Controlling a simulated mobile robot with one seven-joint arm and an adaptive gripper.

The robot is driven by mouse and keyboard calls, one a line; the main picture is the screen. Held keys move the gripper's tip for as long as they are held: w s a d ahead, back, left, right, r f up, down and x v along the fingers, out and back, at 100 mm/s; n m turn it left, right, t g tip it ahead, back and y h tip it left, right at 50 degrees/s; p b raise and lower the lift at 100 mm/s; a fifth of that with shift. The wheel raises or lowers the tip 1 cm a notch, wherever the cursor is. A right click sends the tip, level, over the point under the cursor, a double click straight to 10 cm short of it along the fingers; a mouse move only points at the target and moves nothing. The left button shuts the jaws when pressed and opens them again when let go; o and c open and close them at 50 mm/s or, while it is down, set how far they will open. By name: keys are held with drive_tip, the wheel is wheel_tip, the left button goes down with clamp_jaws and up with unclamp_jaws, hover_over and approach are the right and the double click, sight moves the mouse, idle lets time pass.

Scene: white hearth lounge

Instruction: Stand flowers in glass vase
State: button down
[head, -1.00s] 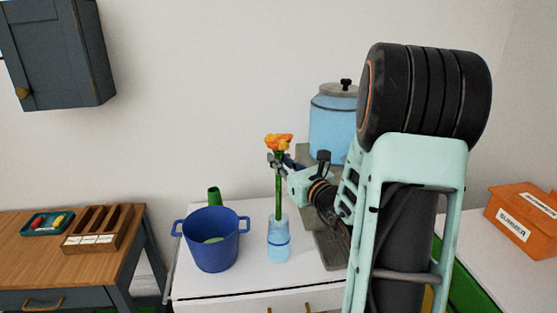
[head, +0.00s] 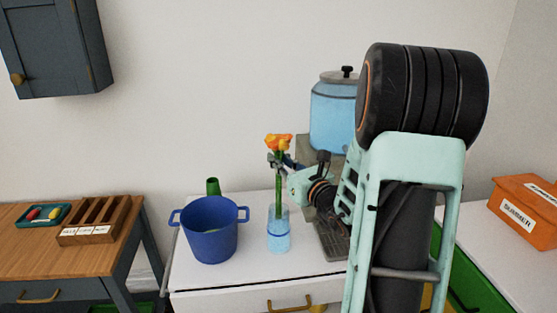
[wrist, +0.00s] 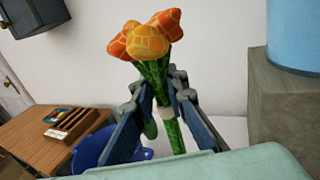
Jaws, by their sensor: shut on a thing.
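The flowers (head: 279,141) have orange and yellow heads on a green stem and stand upright; they also show large in the wrist view (wrist: 147,38). My gripper (head: 277,163) is shut on the stem just below the heads; in the wrist view its fingers (wrist: 158,108) close around the stem. The glass vase (head: 279,240) is clear blue and stands on the white cabinet top, directly below my gripper. The lower stem shows at the vase's mouth and seems to reach inside it; how deep is hard to tell. The vase is not visible in the wrist view.
A blue pot (head: 209,232) stands left of the vase, with a green bottle-like thing (head: 213,187) behind it. A large blue jar (head: 334,117) stands on a block behind my gripper. A wooden table (head: 33,240) with a tray and a slotted holder is at left.

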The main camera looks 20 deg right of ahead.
sight(280, 180)
drive_tip(key=shift+f+b, duration=2.7)
drive_tip(key=shift+f, duration=0.25)
drive_tip(key=c, duration=1.8)
unclamp_jaws()
drive_tip(key=shift+c, duration=0.2)
drive_tip(key=s+d, duration=0.1)
drive_tip(key=s, duration=1.1)
drive_tip(key=shift+d, duration=0.15)
drive_tip(key=shift+w, duration=0.1)
